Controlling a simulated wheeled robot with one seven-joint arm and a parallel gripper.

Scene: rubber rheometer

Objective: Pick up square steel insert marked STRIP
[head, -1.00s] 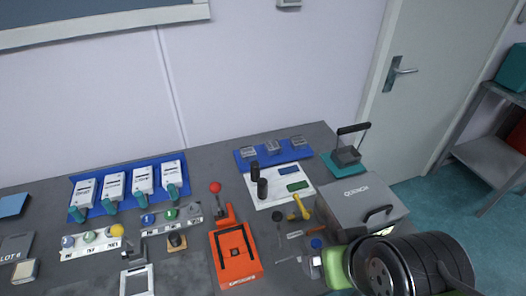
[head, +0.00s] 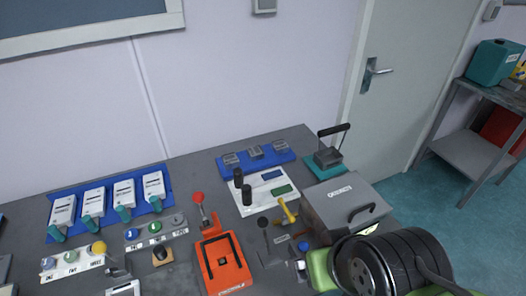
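Three small grey steel blocks stand in a row on a blue tray (head: 270,160) at the back of the bench: a left block (head: 231,160), a middle block (head: 256,152) and a right block (head: 281,146). Their markings are too small to read, so I cannot tell which is marked STRIP. My arm, with green and black links, fills the lower right in front of the grey box. I cannot make out my gripper's fingers in this view. The blocks are apart from my arm.
A white board (head: 252,203) with dark cylinders stands before the tray. A grey box (head: 345,205), a handled metal weight (head: 327,157), a yellow-handled tool (head: 287,210) and an orange press (head: 222,263) crowd the bench. A blue rack (head: 110,200) of white units is left.

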